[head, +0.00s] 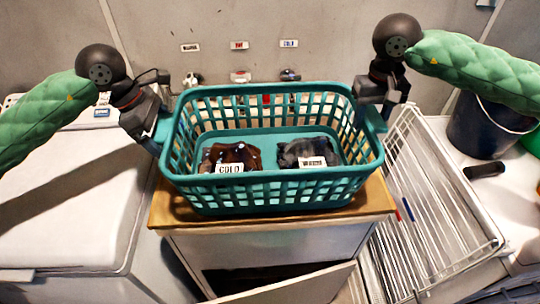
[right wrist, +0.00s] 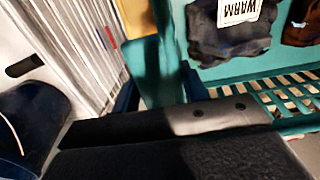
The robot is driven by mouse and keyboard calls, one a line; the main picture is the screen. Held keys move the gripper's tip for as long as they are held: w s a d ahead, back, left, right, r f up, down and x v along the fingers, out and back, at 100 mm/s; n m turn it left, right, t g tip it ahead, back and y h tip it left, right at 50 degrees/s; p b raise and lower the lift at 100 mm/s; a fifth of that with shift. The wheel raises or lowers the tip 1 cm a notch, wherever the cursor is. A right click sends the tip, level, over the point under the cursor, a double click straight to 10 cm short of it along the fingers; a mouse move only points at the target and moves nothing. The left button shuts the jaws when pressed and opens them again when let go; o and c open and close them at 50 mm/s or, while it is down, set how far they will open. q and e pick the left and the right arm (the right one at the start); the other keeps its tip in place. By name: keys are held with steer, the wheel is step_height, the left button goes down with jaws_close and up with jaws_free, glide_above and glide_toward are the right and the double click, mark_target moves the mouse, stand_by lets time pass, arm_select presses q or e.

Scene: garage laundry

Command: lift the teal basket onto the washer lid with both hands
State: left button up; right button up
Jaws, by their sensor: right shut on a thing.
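The teal basket (head: 270,190) is upright over the wood-topped cabinet (head: 375,200), at the middle of the head view; I cannot tell whether its base touches the top. Inside lie a brown cloth bundle (head: 238,155) labelled COLD and a dark grey one (head: 298,150) labelled WARM. My right gripper (head: 376,108) is shut on the basket's right handle, which also shows in the right wrist view (right wrist: 160,75). My left gripper (head: 156,138) is at the left handle; its fingers are too hidden to judge. A white lidded appliance (head: 65,200), apparently the washer, stands at the left.
A white wire rack (head: 430,225) leans close to the right of the cabinet. A dark blue bucket (head: 480,125) and a black object (head: 485,170) are further right. Taps (head: 240,77) line the back wall. The white lid at left is mostly clear.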

mark_target(163, 126)
arm_select(q)
steer(key=shift+r+p, duration=2.05)
steer(key=shift+r, duration=0.25)
arm_select(e)
steer(key=shift+r, duration=2.25)
arm_select(q)
steer(key=shift+a, duration=0.1)
